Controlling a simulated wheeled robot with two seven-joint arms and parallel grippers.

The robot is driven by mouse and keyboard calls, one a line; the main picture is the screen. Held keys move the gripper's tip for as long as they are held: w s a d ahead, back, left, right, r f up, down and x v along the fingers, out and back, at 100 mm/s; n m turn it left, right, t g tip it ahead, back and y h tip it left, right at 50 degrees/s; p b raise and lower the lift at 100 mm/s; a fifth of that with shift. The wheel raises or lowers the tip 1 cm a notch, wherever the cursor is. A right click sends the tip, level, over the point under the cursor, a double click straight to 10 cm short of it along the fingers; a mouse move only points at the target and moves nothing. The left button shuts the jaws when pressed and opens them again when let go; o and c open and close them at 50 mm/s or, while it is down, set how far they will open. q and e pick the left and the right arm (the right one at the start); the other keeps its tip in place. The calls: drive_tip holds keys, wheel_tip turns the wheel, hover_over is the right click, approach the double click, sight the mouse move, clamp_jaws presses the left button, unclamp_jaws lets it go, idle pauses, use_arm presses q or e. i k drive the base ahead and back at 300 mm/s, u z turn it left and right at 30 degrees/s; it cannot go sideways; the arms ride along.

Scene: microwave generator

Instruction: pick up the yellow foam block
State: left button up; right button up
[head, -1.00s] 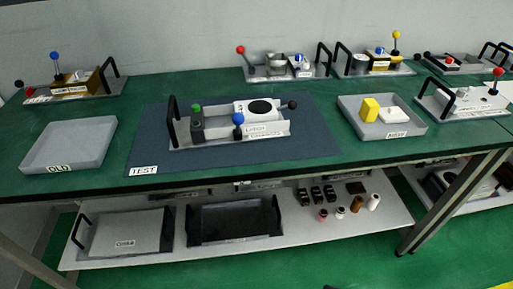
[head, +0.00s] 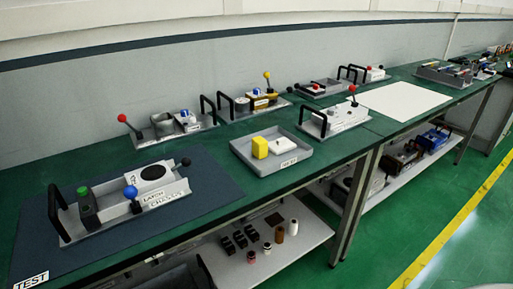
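The yellow foam block (head: 260,147) stands in a shallow grey tray (head: 252,164) on the green bench, in the left part of the tray. A white block (head: 282,144) lies beside it on the right. The tray's front wall carries a white label. Neither of my grippers shows in the head view.
The latch chassis (head: 128,204) sits on the dark TEST mat (head: 205,210) to the left. A device with a red-knobbed lever (head: 334,120) stands right of the tray, and others stand behind. A white sheet (head: 405,100) lies clear farther right. A shelf (head: 290,245) below holds small parts.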

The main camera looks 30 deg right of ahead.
sight(260, 145)
drive_tip(key=u, duration=0.35)
drive_tip(key=i, duration=0.8)
drive_tip(key=z, duration=1.8)
